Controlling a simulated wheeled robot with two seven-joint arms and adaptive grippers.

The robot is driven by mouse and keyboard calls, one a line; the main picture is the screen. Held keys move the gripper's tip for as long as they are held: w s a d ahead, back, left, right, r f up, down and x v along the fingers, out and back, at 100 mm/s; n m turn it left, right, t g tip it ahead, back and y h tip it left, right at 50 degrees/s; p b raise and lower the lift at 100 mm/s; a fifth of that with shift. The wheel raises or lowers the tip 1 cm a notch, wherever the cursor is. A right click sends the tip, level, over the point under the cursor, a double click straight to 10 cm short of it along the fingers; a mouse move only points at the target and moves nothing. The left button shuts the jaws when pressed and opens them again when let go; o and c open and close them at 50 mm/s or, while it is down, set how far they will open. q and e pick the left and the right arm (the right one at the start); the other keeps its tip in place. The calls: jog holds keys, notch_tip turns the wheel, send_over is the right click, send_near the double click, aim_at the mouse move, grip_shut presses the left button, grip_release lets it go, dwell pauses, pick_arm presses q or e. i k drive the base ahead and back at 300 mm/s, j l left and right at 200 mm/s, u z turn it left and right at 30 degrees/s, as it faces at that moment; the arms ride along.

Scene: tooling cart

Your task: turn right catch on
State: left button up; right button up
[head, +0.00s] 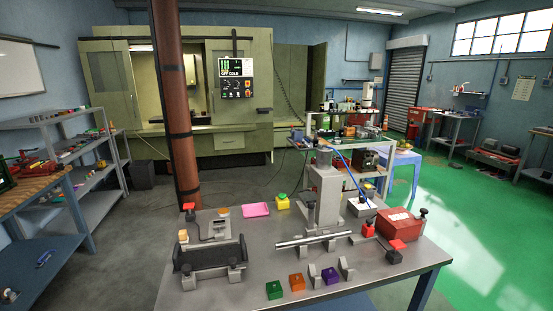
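No part clearly labelled as the right catch can be made out at this size. On the right of the grey table (262,262) stands a red box (398,222) with a black knob (423,212) at its right top corner. Whether any of these is on or off cannot be told. Neither of my grippers is in view.
A grey upright device (325,190) with a blue hose stands mid-table behind a metal bar (313,239). A black cradle (209,257) sits at the left. Green (274,290), orange (297,282) and purple (330,275) blocks lie near the front edge. A brown pillar (176,110) rises behind.

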aim_at(233, 262)
jog(key=l+u, duration=0.75)
jog(key=u, duration=0.2)
jog(key=i+l+u, duration=0.1)
jog(key=i+l, duration=0.2)
jog(key=i+l+u, duration=0.1)
jog(key=u, duration=0.25)
jog(key=z, duration=0.1)
